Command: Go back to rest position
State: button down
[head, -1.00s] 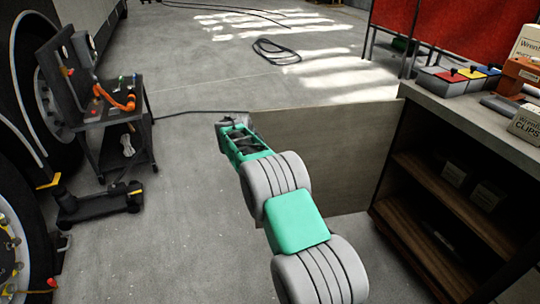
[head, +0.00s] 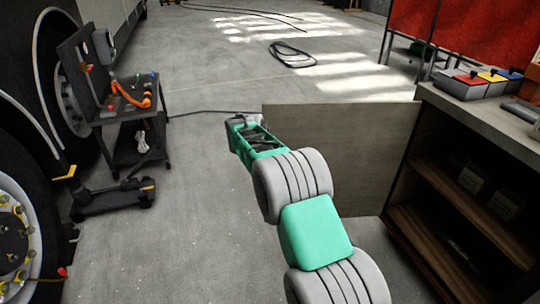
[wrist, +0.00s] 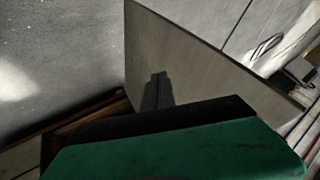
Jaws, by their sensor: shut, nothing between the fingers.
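My gripper (head: 240,121) is at the far end of my green and grey arm, in the middle of the head view. It is held out in front of me, apart from the tool cart and the bench. In the wrist view its dark fingers (wrist: 158,80) show as a narrow shape above the green housing, close together and with nothing between them. In that view they appear in front of a grey panel (wrist: 205,65). The fingertips are too small to make out in the head view.
The grey panel (head: 375,150) stands upright right of my arm, beside a bench (head: 470,115) with open shelves. A black tool cart (head: 125,115) and a low jack (head: 110,197) stand left, by a large vehicle. A cable coil (head: 290,55) lies on open floor beyond.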

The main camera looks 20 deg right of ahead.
jog(key=s+a+r+n+y+p, duration=0.1)
jog(key=s+a+r+n+p, duration=0.2)
jog(key=s+r, duration=0.35)
jog(key=s+a+r+n+y+p, duration=0.1)
jog(key=s+a+r+n+p, duration=0.2)
jog(key=s+r, duration=0.4)
jog(key=s+a+r+n+y+p, duration=0.1)
jog(key=s+r+n+p, duration=0.1)
jog(key=s+r+p, duration=0.45)
jog(key=s+a+r+n+g+y+p, duration=0.1)
jog(key=s+n, duration=0.3)
jog(key=s, duration=0.5)
jog(key=s+a+r+n+g+y+p, duration=0.1)
jog(key=s+a+n+p, duration=0.3)
jog(key=s, duration=0.5)
jog(key=shift+s+r+n, duration=0.3)
jog(key=shift+n, duration=0.5)
